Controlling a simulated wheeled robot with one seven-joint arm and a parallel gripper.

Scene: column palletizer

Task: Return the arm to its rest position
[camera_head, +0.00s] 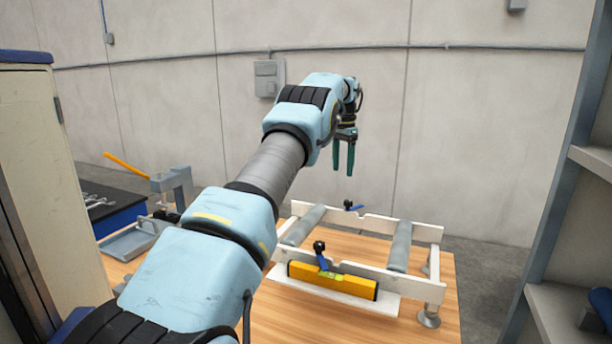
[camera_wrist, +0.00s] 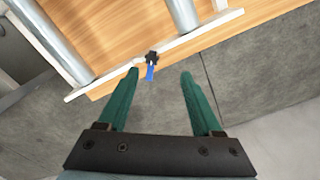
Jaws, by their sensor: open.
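My gripper (camera_head: 344,158) hangs from the end of my outstretched arm, pointing down, above and behind the far side of the white roller frame. In the wrist view its two green fingers (camera_wrist: 160,82) are spread apart with nothing between them. Below and beyond the fingertips lies a blue clamp handle with a black knob (camera_wrist: 151,66) on the frame's far rail. My gripper touches nothing that I can see.
The white roller frame (camera_head: 410,283) with two grey rollers stands on the wooden table (camera_head: 437,323). A yellow spirit level (camera_head: 333,280) lies along its front. A cabinet (camera_head: 45,170) stands left, a shelf (camera_head: 567,200) right. A tray (camera_head: 130,240) and vise (camera_head: 174,185) sit left.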

